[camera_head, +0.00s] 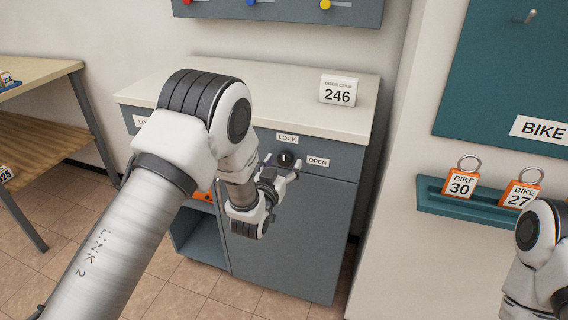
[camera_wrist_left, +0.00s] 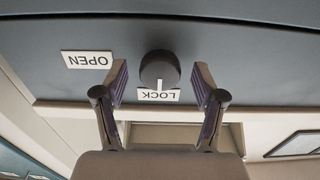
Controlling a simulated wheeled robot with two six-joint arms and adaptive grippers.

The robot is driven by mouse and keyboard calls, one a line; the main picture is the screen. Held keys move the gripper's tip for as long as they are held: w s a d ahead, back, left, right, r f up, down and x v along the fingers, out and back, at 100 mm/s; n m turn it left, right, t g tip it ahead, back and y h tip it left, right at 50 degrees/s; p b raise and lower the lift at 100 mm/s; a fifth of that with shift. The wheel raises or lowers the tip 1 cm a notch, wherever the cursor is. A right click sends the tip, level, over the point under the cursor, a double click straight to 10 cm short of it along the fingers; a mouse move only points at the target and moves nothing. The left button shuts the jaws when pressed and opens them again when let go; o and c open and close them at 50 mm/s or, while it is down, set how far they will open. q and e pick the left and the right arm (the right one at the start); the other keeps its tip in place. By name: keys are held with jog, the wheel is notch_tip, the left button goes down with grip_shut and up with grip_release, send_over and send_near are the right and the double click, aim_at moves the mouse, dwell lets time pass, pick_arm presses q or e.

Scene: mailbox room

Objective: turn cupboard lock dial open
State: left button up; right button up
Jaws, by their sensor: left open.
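The black round lock dial (camera_head: 286,157) is on the grey front of the cupboard (camera_head: 310,225), just under the worktop. In the left wrist view, which is upside down, the dial (camera_wrist_left: 160,69) has a white mark pointing at the LOCK label (camera_wrist_left: 158,96). The OPEN label (camera_wrist_left: 88,60) is to one side; in the head view it is right of the dial (camera_head: 318,162). My left gripper (camera_head: 282,166) is open at the dial. In the wrist view its fingertips (camera_wrist_left: 160,78) appear either side of the dial, with gaps. My right gripper is out of view.
A 246 sign (camera_head: 338,92) stands on the worktop (camera_head: 245,85). BIKE 30 (camera_head: 461,184) and BIKE 27 (camera_head: 521,196) tags are on a teal ledge (camera_head: 470,207) at right. My right arm shows at lower right. A wooden shelf table (camera_head: 45,140) is at left.

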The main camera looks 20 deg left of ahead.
pick_arm(q)
jog(key=shift+w, duration=0.4)
jog(key=c, duration=1.1)
jog(key=shift+c, duration=0.2)
jog(key=m+b, duration=0.1)
jog(key=m, duration=0.3)
jog(key=m+b, duration=0.1)
jog(key=m, duration=0.4)
jog(key=shift+a, duration=0.1)
jog(key=m, duration=0.4)
jog(key=shift+m+b, duration=0.3)
jog(key=shift+b, duration=0.05)
jog(key=shift+r+m+b, duration=0.1)
jog(key=shift+m+b, duration=0.3)
jog(key=shift+m, duration=1.8)
